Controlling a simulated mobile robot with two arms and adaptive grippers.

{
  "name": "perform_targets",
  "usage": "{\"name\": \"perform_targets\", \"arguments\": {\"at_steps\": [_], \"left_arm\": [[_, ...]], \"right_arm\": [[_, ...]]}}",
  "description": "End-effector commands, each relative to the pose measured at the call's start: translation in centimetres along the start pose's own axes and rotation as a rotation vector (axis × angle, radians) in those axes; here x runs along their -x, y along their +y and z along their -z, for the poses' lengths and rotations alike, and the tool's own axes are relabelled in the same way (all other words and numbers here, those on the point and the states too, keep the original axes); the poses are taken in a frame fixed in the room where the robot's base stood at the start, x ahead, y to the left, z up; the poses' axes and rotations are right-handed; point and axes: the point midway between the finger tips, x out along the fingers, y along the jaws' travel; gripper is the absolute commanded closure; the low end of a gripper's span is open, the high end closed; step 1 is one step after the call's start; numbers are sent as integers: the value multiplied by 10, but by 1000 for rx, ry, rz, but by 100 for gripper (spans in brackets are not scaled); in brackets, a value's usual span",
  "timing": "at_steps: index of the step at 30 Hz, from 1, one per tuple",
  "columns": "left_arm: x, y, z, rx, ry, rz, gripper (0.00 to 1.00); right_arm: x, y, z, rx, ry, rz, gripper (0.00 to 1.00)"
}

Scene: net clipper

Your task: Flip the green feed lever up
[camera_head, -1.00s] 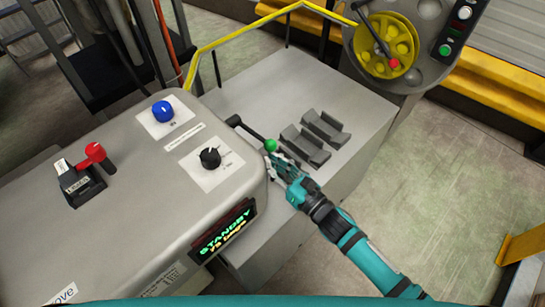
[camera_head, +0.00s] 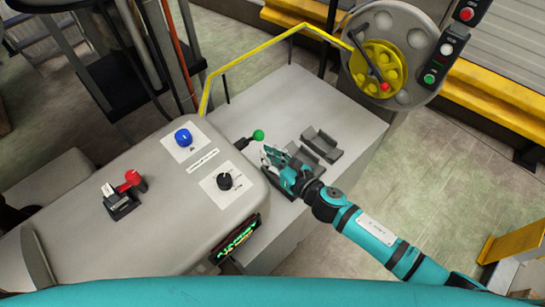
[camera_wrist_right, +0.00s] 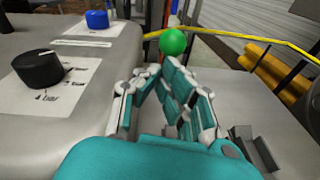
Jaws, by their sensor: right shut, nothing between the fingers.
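The green feed lever has a round green knob (camera_head: 258,135) on a short dark arm at the right side of the grey machine housing. The arm slants up and to the right in the head view. My right gripper (camera_head: 268,156) is shut and empty, just below and right of the knob, with a small gap seeming to lie between them. In the right wrist view the knob (camera_wrist_right: 173,42) shows just beyond the fingertips (camera_wrist_right: 163,70). The lever's pivot is hidden there. My left gripper is not in view.
A black dial (camera_head: 225,181), a blue knob (camera_head: 183,138) and a red-handled switch (camera_head: 125,190) sit on the housing. Grey brackets (camera_head: 322,144) stand beside my right gripper. A yellow handwheel (camera_head: 380,70) and a yellow rail (camera_head: 245,65) are farther back.

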Motion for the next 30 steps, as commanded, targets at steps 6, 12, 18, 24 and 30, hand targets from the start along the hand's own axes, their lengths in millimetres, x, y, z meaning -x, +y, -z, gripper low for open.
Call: {"name": "perform_targets", "arguments": {"at_steps": [6, 12, 18, 24, 30], "left_arm": [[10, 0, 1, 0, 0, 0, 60], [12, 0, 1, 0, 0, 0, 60], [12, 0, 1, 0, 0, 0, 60], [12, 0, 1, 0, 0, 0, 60], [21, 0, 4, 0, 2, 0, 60]], "right_arm": [[-6, 3, -12, 1, 1, 0, 100], [-8, 4, -15, -1, 0, -1, 100], [-9, 4, -15, -1, 0, -1, 100], [-9, 4, -15, -1, 0, 0, 100], [-6, -1, -25, 2, 0, 0, 100]]}}
